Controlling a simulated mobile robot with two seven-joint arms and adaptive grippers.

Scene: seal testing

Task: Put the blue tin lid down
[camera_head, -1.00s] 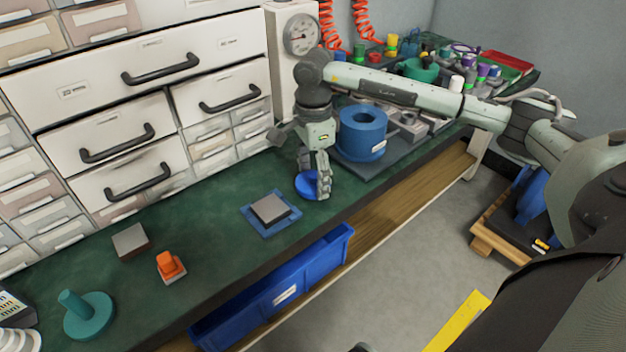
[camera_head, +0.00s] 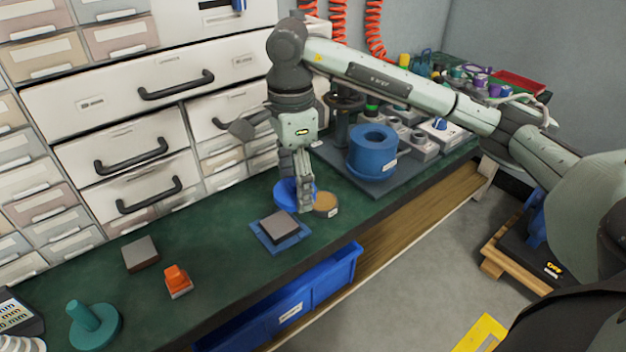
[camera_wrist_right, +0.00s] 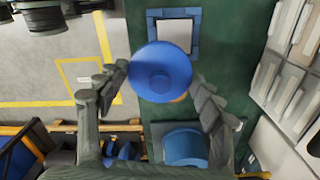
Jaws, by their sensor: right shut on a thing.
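The blue tin lid (camera_head: 287,195) is a round blue disc at the fingers of my right gripper (camera_head: 305,208). In the right wrist view the lid (camera_wrist_right: 160,72) lies face-on with a raised round middle, between the two fingers of the right gripper (camera_wrist_right: 160,97). The gripper is shut on it. The lid's gap to the bench is hard to judge. A small round tin (camera_head: 326,203) with a tan top and a white label stands just right of the fingers; the lid partly hides it in the wrist view. My left gripper is not in view.
A grey square plate on a blue mat (camera_head: 265,243) lies left of the lid. A large blue ring (camera_head: 373,150) stands on a dark board to the right. Drawers (camera_head: 150,80) rise behind.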

